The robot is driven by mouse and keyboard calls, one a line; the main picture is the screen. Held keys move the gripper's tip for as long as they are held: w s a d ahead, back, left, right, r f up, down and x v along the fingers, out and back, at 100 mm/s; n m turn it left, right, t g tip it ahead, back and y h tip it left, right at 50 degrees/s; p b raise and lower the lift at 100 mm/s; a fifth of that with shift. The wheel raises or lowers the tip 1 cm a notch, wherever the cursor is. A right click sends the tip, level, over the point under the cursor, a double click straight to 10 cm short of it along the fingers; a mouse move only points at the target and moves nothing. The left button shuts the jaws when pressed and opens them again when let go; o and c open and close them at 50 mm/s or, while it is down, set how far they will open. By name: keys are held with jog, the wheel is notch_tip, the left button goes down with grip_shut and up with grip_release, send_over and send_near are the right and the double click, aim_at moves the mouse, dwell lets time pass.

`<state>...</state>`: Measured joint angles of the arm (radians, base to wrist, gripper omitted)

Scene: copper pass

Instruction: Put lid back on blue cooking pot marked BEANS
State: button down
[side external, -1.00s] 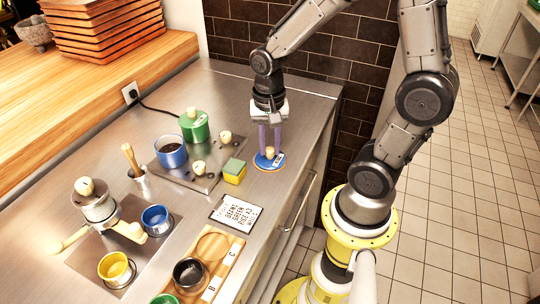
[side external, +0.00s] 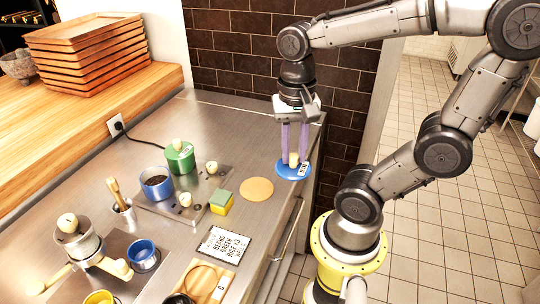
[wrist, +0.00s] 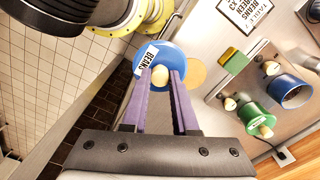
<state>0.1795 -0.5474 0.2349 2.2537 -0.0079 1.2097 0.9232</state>
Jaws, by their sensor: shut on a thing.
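My gripper (side external: 293,160) is shut on the cream knob of the blue lid (side external: 286,173). It holds the lid in the air, near the counter's right edge. In the wrist view the blue lid (wrist: 158,54) carries a white label reading BEANS, and the purple fingers (wrist: 160,75) sit on either side of the knob. The blue pot (side external: 157,183) stands open on the dark hob plate to the left, with dark contents; it also shows in the wrist view (wrist: 291,91). The lid is apart from the pot. A round tan mat (side external: 257,189) lies bare on the counter.
A green lidded pot (side external: 180,157) stands right behind the blue pot. Cream knobs (side external: 211,167) stand on the hob plate. A yellow-green sponge (side external: 221,202) and a text sign (side external: 223,243) lie nearer. A utensil cup (side external: 123,214) is at left.

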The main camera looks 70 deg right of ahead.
jog(key=s+r, duration=0.2)
jog(key=s, duration=0.2)
notch_tip(320, 180, up, 6)
jog(key=m, duration=0.1)
send_over(278, 162)
jog(key=w+a+r, duration=0.1)
jog(key=w+r, duration=0.2)
jog(key=w, duration=0.9)
jog(key=w+a+f, duration=0.1)
jog(key=w+a, duration=0.1)
jog(key=w, duration=0.4)
jog(key=w+a+f, duration=0.2)
jog(key=w+a, duration=0.1)
jog(key=w, duration=0.3)
jog(key=shift+n, duration=0.5)
jog(key=shift+w+a+f, duration=0.5)
jog(key=shift+a+f, duration=0.1)
jog(key=shift+f, duration=1.35)
jog(key=shift+w+a+f, duration=0.55)
jog(key=shift+f, duration=1.4)
jog(key=shift+w+a+f, duration=0.5)
jog(key=shift+a+f, duration=0.1)
jog(key=shift+f, duration=1.35)
jog(key=shift+f, duration=0.2)
